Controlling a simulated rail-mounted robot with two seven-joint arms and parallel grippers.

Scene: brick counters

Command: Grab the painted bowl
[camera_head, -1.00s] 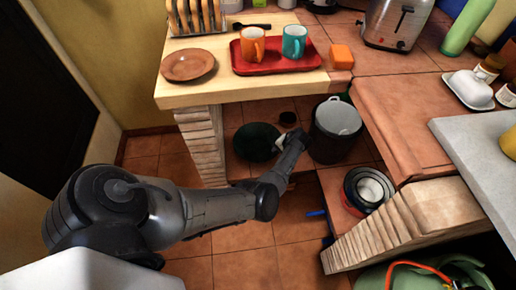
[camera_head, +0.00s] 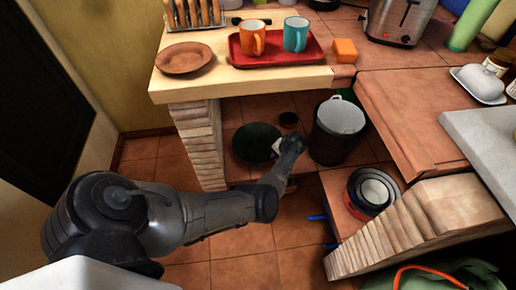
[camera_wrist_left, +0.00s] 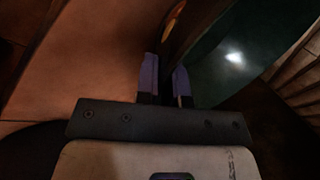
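The painted bowl (camera_head: 254,140) is dark green inside and stands on the low tiled shelf under the wooden counter. In the left wrist view the bowl (camera_wrist_left: 236,62) fills the upper right, with an orange patch on its darker outer side. My left gripper (camera_head: 276,147) is at the bowl's right front rim. In the left wrist view the purple fingers of my left gripper (camera_wrist_left: 166,80) are close together, one on each side of the bowl's wall, and look shut on it. My right gripper is not in view.
A dark bin (camera_head: 334,133) stands right of the bowl. Above are the wooden counter (camera_head: 232,80), a red tray (camera_head: 238,61) with two mugs, and a brown plate (camera_head: 184,58). Stacked pots (camera_head: 369,191) sit on a lower shelf at right. The floor in front is clear.

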